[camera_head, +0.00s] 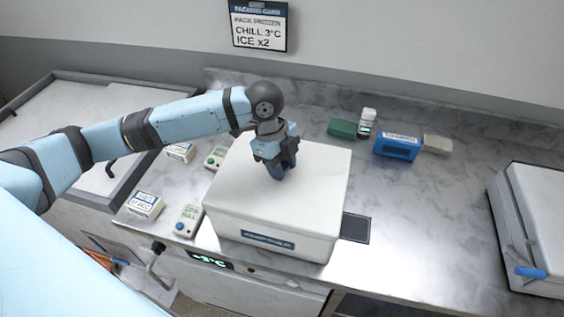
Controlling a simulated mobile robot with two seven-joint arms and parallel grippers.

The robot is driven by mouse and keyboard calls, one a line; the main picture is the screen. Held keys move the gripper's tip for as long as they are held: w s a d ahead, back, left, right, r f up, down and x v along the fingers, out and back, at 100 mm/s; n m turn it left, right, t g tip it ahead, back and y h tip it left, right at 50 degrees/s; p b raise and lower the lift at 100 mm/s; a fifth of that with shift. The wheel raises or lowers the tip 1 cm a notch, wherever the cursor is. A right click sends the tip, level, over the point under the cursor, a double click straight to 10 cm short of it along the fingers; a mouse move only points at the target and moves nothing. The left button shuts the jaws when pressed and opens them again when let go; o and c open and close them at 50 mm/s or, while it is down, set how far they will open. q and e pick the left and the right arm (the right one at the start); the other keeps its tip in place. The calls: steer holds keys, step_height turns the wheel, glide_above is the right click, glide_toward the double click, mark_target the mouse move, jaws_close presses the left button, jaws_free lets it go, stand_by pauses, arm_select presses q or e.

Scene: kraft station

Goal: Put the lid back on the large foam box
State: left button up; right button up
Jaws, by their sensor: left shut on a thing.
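The large white foam box (270,243) stands on the steel counter in the middle of the view, with a blue label on its front. Its white lid (322,180) lies over the top and looks level; I cannot tell whether it is fully seated. My left gripper (281,172) comes down from above near the middle of the lid and is shut on it, with dark blue parts at the tips. The grip point itself is mostly hidden by the gripper. My right gripper is not in view.
A second white box (530,225) with a blue handle stands at the right edge. A blue pack (397,146), a green block (342,129) and a white bottle (367,118) are behind. Small devices (188,220) and cartons (146,205) lie left. The counter right of the box is mostly clear.

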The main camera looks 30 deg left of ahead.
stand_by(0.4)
arm_select(q)
steer(key=o, duration=1.5)
steer(key=shift+r+p, duration=0.95)
steer(key=shift+p, duration=0.15)
step_height(320, 180, up, 3)
steer(key=p, duration=0.3)
steer(key=shift+r+p, duration=0.1)
steer(key=shift+p, duration=0.25)
steer(key=shift+r+p, duration=0.6)
steer(key=shift+r, duration=0.4)
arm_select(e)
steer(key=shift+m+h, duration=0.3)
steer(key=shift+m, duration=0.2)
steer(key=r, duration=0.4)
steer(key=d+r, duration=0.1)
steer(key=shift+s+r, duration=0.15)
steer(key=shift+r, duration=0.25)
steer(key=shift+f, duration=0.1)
